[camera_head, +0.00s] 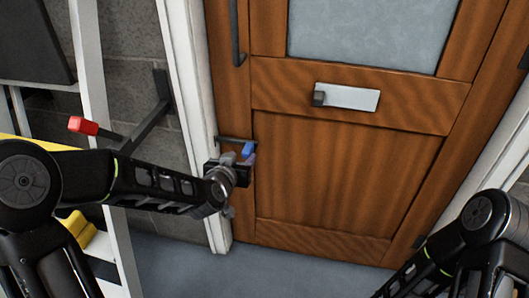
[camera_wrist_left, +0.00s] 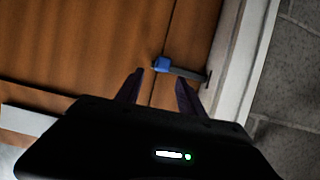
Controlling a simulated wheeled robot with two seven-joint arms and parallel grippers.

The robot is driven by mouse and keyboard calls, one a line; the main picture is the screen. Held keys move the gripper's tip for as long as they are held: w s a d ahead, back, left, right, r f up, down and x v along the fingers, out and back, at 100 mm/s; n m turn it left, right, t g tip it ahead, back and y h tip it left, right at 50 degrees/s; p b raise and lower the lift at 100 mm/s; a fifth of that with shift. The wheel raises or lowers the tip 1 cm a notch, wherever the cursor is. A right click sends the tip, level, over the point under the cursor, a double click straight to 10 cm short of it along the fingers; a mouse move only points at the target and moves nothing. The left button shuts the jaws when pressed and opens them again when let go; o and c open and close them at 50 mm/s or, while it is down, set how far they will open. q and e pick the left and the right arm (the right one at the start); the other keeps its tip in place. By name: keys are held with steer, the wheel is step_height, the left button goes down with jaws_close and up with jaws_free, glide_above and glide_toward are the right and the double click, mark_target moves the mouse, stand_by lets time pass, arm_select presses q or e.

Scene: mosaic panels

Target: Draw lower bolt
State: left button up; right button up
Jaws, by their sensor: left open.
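The lower bolt is a dark bar (camera_head: 230,138) with a blue knob (camera_head: 248,150), low on the left edge of the brown wooden door (camera_head: 340,175). In the left wrist view the bar (camera_wrist_left: 188,73) runs from the blue knob (camera_wrist_left: 162,63) across the door's edge to the white frame. My left gripper (camera_head: 243,163) is at the bolt, its fingers open. In the wrist view the open fingers (camera_wrist_left: 160,82) point at the knob, one on each side of its line, with nothing visibly held. Contact cannot be told. My right gripper is out of view.
A dark vertical handle (camera_head: 238,35) is higher on the door's left side. A pale plate with a dark knob (camera_head: 347,97) is mid-door. A red-tipped bar (camera_head: 83,125) and dark bracket (camera_head: 158,105) stand left of the white frame (camera_head: 190,90). Grey floor (camera_head: 270,275) lies below.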

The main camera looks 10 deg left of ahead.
mark_target(246, 151)
arm_select(q)
steer(key=shift+s+a+r+m, duration=0.15)
steer(key=shift+s+m, duration=0.1)
steer(key=shift+m, duration=0.05)
steer(key=shift+w+f, duration=0.25)
steer(key=shift+w, duration=0.2)
steer(key=b+x, duration=0.1)
steer(key=x, duration=0.5)
steer(key=shift+w+f, duration=0.15)
steer(key=shift+w, duration=0.25)
steer(key=shift+c, duration=0.2)
jaws_close()
stand_by(0.6)
